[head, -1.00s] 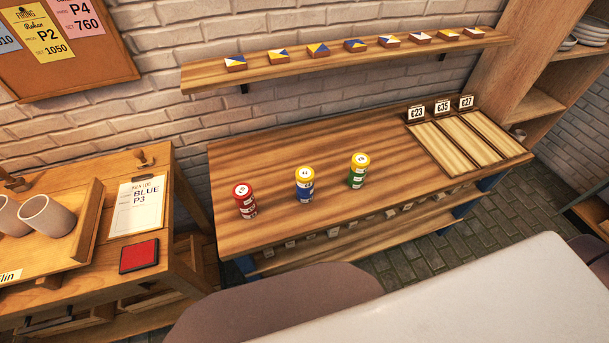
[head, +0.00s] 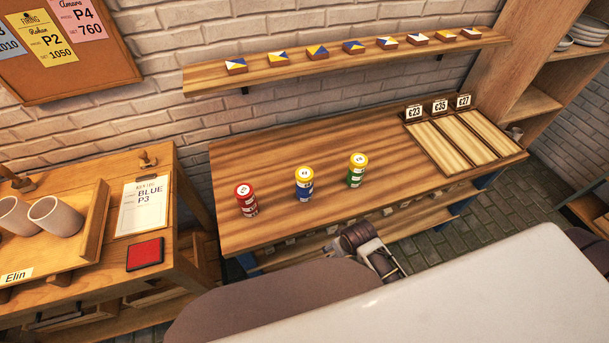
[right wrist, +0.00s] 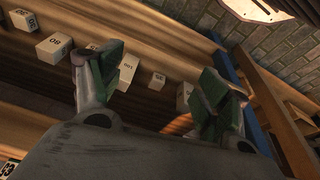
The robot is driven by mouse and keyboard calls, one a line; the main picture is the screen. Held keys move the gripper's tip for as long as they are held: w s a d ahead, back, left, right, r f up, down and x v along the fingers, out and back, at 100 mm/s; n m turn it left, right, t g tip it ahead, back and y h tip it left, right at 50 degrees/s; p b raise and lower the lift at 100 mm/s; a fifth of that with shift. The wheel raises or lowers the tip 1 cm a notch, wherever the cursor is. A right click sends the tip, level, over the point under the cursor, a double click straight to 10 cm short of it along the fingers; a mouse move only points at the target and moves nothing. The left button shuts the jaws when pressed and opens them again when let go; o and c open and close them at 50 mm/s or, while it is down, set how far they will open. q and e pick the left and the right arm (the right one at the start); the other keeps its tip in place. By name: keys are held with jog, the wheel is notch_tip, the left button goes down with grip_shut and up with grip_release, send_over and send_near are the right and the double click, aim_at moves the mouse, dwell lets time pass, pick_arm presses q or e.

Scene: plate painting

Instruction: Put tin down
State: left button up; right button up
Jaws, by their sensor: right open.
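Three tins stand upright and apart on the wooden bench (head: 270,160): a red tin (head: 246,200) at the left, a blue tin with a yellow lid (head: 304,185) in the middle, and a green tin with a yellow lid (head: 356,172) at the right. My right gripper (head: 368,250) shows in the head view at the bench's front edge, below the green tin. In the right wrist view its fingers (right wrist: 160,88) are spread, with no tin between them. My left gripper is out of view.
White numbered blocks (right wrist: 54,47) line the lower shelf. A shelf of painted tiles (head: 354,46) hangs above. A side table with a card (head: 142,205) and red pad (head: 145,254) stands left. Mid-bench is clear.

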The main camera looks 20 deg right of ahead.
jog(key=w+a+r+n+y+p, duration=0.1)
jog(key=a+r, duration=0.1)
jog(key=r, duration=0.6)
jog(key=w+a+r, duration=0.1)
jog(key=a+r, duration=0.1)
jog(key=r, duration=0.6)
jog(key=shift+w+a+r+n+y, duration=1.1)
jog(key=shift+w+a+r+n, duration=3.2)
jog(key=shift+a, duration=1.3)
jog(key=w+d+r+n+g+h, duration=0.3)
jog(key=w+d+r+n, duration=0.1)
jog(key=w+d+r, duration=0.4)
jog(key=shift+w+d+r+p, duration=0.25)
jog(key=shift+d+r+p, duration=0.1)
jog(key=shift+r, duration=0.25)
jog(key=shift+f, duration=0.1)
send_over(305, 172)
jog(key=shift+f, duration=4.25)
